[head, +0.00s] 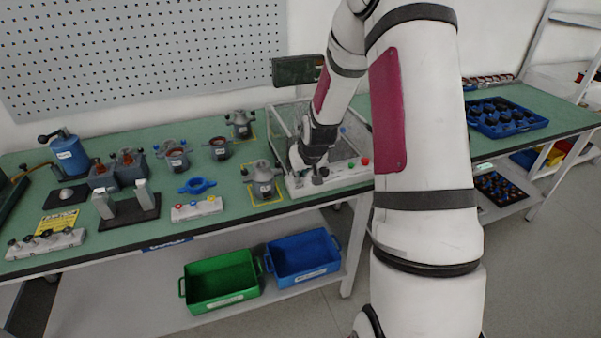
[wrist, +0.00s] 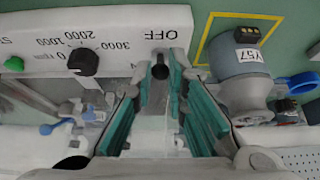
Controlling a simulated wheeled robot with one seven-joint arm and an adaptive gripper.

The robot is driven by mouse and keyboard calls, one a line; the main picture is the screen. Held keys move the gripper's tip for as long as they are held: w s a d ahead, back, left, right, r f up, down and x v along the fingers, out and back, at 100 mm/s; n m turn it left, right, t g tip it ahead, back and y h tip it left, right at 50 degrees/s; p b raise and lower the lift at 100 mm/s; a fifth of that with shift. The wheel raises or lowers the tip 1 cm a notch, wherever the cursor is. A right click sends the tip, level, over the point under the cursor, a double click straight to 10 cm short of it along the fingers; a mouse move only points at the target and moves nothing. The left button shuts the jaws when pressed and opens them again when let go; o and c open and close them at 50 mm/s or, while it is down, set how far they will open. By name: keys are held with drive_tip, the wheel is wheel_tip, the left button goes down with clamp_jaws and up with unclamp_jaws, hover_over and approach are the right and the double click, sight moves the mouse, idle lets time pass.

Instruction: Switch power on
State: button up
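The test station (head: 335,182) has a light front panel, also in the wrist view (wrist: 125,48), where its lettering is upside down. A black switch knob (wrist: 160,69) sits below the "OFF" label, in line with the gap between my fingertips. My gripper (head: 311,166) is low over the panel's left part. In the wrist view my gripper (wrist: 163,75) shows two fingers with teal pads, apart on either side of the knob. I cannot tell whether they touch it. The black rpm dial (wrist: 83,62) and a green button (wrist: 14,64) are to the left.
A grey stator labelled Y57 (wrist: 238,62) stands on a yellow-outlined spot right beside the panel in the wrist view, also in the head view (head: 262,184). A red button (head: 365,161) is at the panel's right end. A dark screen (head: 297,69) stands behind the station.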

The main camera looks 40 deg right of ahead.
drive_tip(key=shift+w, duration=0.1)
idle(0.4)
drive_tip(key=shift+w+d+b, duration=0.2)
drive_tip(key=shift+w+b, duration=0.1)
drive_tip(key=shift+w, duration=0.4)
drive_tip(key=shift+w+d+b, duration=0.15)
drive_tip(key=shift+w+b, duration=0.1)
drive_tip(key=shift+w, duration=0.4)
drive_tip(key=shift+r, duration=0.1)
drive_tip(key=o, duration=0.5)
drive_tip(key=shift+s, duration=0.15)
drive_tip(key=shift+p+v, duration=2.15)
drive_tip(key=shift+v, duration=0.8)
